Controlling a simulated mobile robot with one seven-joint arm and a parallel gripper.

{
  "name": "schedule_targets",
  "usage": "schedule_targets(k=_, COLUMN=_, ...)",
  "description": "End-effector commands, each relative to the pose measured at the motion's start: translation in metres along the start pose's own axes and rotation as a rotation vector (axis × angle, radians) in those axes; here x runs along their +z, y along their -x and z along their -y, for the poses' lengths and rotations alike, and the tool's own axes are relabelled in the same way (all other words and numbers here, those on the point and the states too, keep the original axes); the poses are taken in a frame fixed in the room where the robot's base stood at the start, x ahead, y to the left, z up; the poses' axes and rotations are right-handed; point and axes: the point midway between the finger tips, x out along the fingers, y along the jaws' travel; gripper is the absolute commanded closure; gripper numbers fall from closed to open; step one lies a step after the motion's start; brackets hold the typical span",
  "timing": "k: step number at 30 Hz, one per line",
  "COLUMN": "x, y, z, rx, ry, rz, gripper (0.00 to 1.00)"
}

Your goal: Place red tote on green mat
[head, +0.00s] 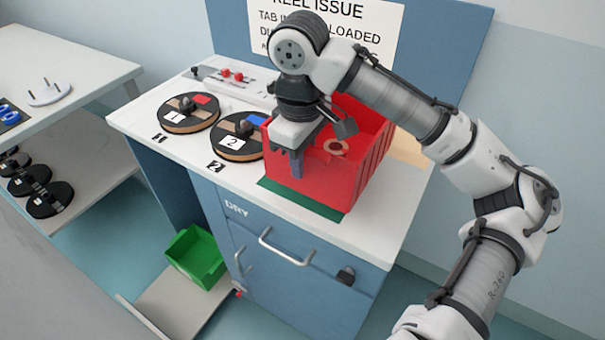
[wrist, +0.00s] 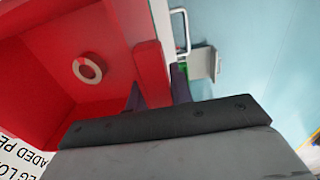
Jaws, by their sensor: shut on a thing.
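The red tote (head: 360,175) is at the right end of the white counter, over the green mat (head: 300,201). Only a front strip of the mat shows; the tote hides the rest. I cannot tell whether the tote's base touches the mat. My gripper (head: 297,172) points down at the tote's near-left wall. In the wrist view my gripper (wrist: 158,90) is shut on the wall of the red tote (wrist: 70,65).
Two black reels, numbered 1 (head: 188,112) and 2 (head: 236,137), lie on the counter left of the tote. A sign (head: 330,28) stands behind. A green bin (head: 195,256) sits low below the counter. A side table (head: 85,65) is at left.

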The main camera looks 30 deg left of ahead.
Motion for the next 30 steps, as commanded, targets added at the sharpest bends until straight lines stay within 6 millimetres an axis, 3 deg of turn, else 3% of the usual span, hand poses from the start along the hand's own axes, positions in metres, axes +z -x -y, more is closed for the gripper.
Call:
schedule_targets(k=5, x=0.000, y=-0.010, z=0.000, rx=0.001, ry=-0.001, rz=-0.001, gripper=1.00)
schedule_targets(k=12, x=0.000, y=-0.040, z=0.001, rx=0.000, ry=-0.001, rz=-0.002, gripper=1.00)
schedule_targets(k=21, x=0.000, y=-0.043, z=0.001, rx=0.002, ry=-0.001, rz=-0.001, gripper=1.00)
schedule_targets(k=22, x=0.000, y=-0.044, z=0.002, rx=0.000, ry=-0.001, rz=0.000, gripper=0.77)
schedule_targets(k=27, x=0.000, y=-0.044, z=0.002, rx=0.000, ry=-0.001, rz=0.000, gripper=0.56)
schedule_targets(k=30, x=0.000, y=-0.044, z=0.002, rx=0.000, ry=-0.001, rz=0.000, gripper=0.56)
